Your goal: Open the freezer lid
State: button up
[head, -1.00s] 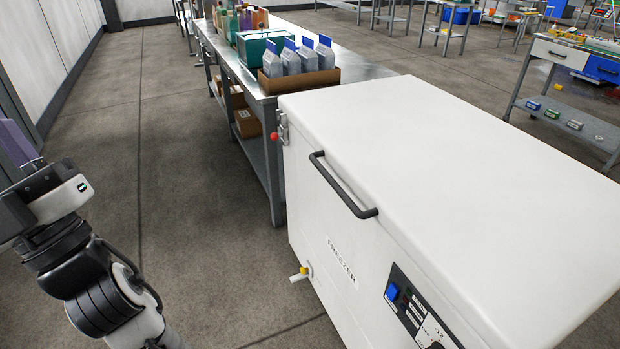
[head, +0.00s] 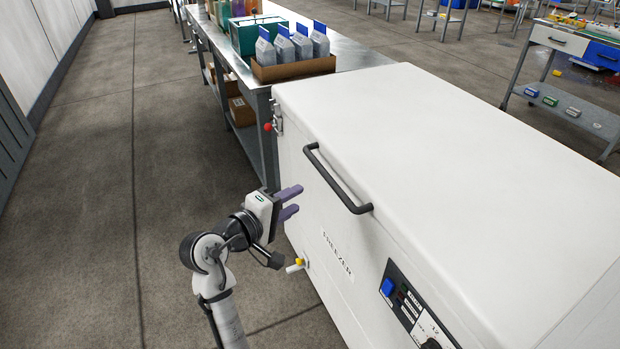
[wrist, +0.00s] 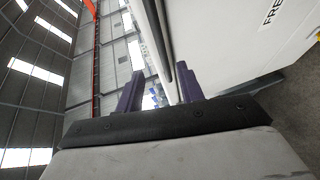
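The white chest freezer (head: 345,262) stands at the right of the head view with its lid (head: 450,150) shut. A dark bar handle (head: 337,180) runs along the lid's front edge. My gripper (head: 292,203) is left of the handle, with its two purple fingers apart, nothing between them, pointing right toward the freezer front. The handle also shows in the wrist view (wrist: 164,40), running just beyond the fingers (wrist: 160,92); it does not appear gripped. A latch with a red knob (head: 268,127) is at the freezer's far front corner.
A yellow-handled drain tap (head: 299,263) sticks out low on the freezer front. The floor at left is clear.

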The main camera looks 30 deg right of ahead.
aim_at(328, 182)
jog(key=p+x, duration=0.1)
jog(key=x, duration=1.2)
jog(key=shift+w+d+f, duration=0.1)
jog(key=shift+d, duration=0.3)
grip_shut()
jog(key=shift+p, duration=0.3)
